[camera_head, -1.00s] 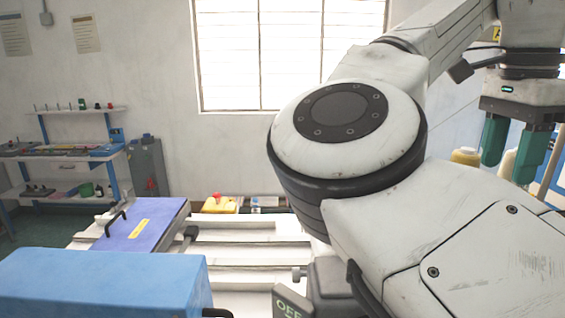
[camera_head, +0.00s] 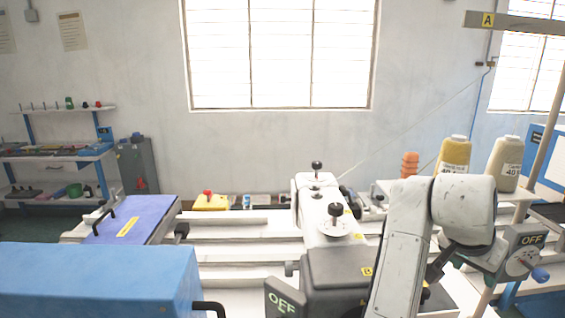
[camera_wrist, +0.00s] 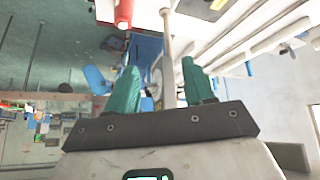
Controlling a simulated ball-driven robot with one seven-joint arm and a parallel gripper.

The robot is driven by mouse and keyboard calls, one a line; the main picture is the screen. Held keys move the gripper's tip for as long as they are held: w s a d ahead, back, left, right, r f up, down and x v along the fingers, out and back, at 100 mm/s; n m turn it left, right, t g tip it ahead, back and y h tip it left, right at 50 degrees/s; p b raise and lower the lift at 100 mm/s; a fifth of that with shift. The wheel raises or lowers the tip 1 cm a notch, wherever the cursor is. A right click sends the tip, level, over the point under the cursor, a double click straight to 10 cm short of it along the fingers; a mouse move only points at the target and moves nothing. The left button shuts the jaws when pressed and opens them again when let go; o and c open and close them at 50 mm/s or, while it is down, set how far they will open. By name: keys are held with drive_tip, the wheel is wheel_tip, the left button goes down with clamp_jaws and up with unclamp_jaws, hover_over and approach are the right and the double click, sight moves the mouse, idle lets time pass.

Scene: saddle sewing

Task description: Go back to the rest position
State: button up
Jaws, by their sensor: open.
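My gripper (camera_wrist: 160,88) shows in the wrist view with its two green fingers apart and nothing between them. Behind the fingers, a pale pole and a blue object stand farther off. In the head view my arm is folded low at the right, in front of the sewing machine (camera_head: 318,205), and the gripper itself is not visible there.
A blue box (camera_head: 95,280) is at the front left, with a blue-purple panel (camera_head: 135,218) behind it. Two thread cones, yellow (camera_head: 453,155) and cream (camera_head: 503,163), stand at the right. A stocked shelf (camera_head: 60,152) is against the far left wall.

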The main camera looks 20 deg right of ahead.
drive_tip(key=s+a+f+n+t+y+b, duration=0.1)
drive_tip(key=s+a+f+n, duration=0.15)
drive_tip(key=f, duration=0.45)
drive_tip(key=s+a+f+n, duration=0.2)
drive_tip(key=s+f+n, duration=0.15)
drive_tip(key=f, duration=0.35)
drive_tip(key=s+a+f+n+t+y+b, duration=0.1)
drive_tip(key=s+a+f+n, duration=0.15)
drive_tip(key=f, duration=0.55)
drive_tip(key=s+a+f+n+g+y, duration=0.2)
drive_tip(key=s+a+f+n+y, duration=0.2)
drive_tip(key=s+a+f, duration=0.7)
drive_tip(key=shift+s+a+f+n+y, duration=0.4)
drive_tip(key=shift+s+a+n, duration=0.55)
drive_tip(key=shift+s+a, duration=0.2)
